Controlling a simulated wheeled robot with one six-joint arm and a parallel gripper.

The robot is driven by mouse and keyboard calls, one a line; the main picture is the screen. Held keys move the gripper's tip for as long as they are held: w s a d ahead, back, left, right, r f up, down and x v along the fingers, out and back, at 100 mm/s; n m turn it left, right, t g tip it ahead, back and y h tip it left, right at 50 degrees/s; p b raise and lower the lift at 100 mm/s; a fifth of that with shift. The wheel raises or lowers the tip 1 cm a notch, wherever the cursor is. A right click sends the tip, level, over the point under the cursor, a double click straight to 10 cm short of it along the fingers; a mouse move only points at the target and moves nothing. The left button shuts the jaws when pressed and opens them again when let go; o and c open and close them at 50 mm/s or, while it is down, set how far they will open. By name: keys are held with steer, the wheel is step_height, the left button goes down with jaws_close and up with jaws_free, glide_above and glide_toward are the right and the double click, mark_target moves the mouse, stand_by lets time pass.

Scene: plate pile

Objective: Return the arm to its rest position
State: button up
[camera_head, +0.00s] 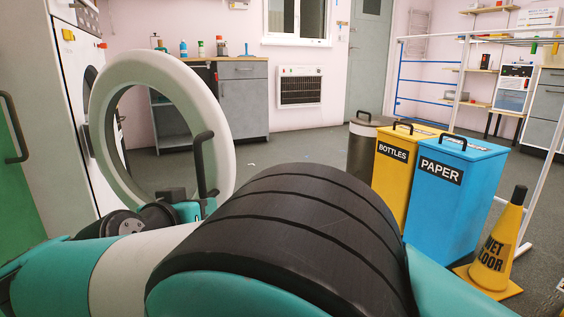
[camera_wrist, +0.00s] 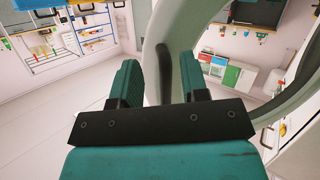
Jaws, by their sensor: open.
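My gripper (camera_wrist: 161,78) shows in the wrist view with its two teal fingers apart and nothing clamped between them. The dark bar handle (camera_wrist: 166,72) of a round white door stands in the gap between the fingers as seen there; I cannot tell how deep it sits. In the head view my arm fills the foreground, with its wrist end low in front of the door ring (camera_head: 222,120). The handle also shows there (camera_head: 207,165), just above a teal part of my wrist end. The fingertips cannot be made out clearly in the head view.
A white front-loading machine (camera_head: 85,120) stands at the left, its round door swung open. A yellow bottles bin (camera_head: 393,185), a blue paper bin (camera_head: 455,210) and a yellow wet-floor cone (camera_head: 497,250) stand at the right. Grey floor (camera_head: 290,150) lies open beyond my arm.

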step_height(320, 180, down, 6)
steer(key=s+g+b, duration=0.2)
steer(key=s+g, duration=0.1)
steer(key=w+d+r+n+g+y+p, duration=0.1)
steer(key=w+d+r+n+g+p, duration=0.15)
steer(key=d+r+p, duration=0.4)
steer(key=w+d+r+n+g+y+p, duration=0.1)
steer(key=w+d+r+n+g+p, duration=0.2)
steer(key=d+r, duration=0.55)
steer(key=s+d+r+n+g+y+p, duration=0.1)
steer(key=s+d+r+g+y+p, duration=0.15)
steer(key=s+d, duration=0.45)
steer(key=s+d+r+n+g+y+p, duration=0.1)
steer(key=s+d+r+p, duration=0.2)
steer(key=s, duration=0.8)
steer(key=s+d+r+n+g+y+p, duration=0.1)
steer(key=s+d+r+g+y+p, duration=0.1)
steer(key=s+d+p, duration=0.5)
step_height(320, 180, up, 37)
steer(key=s+a+p, duration=0.1)
steer(key=a+p, duration=0.1)
steer(key=p, duration=3.2)
steer(key=shift+s+p, duration=0.2)
steer(key=shift+p, duration=0.2)
steer(key=shift+a, duration=0.1)
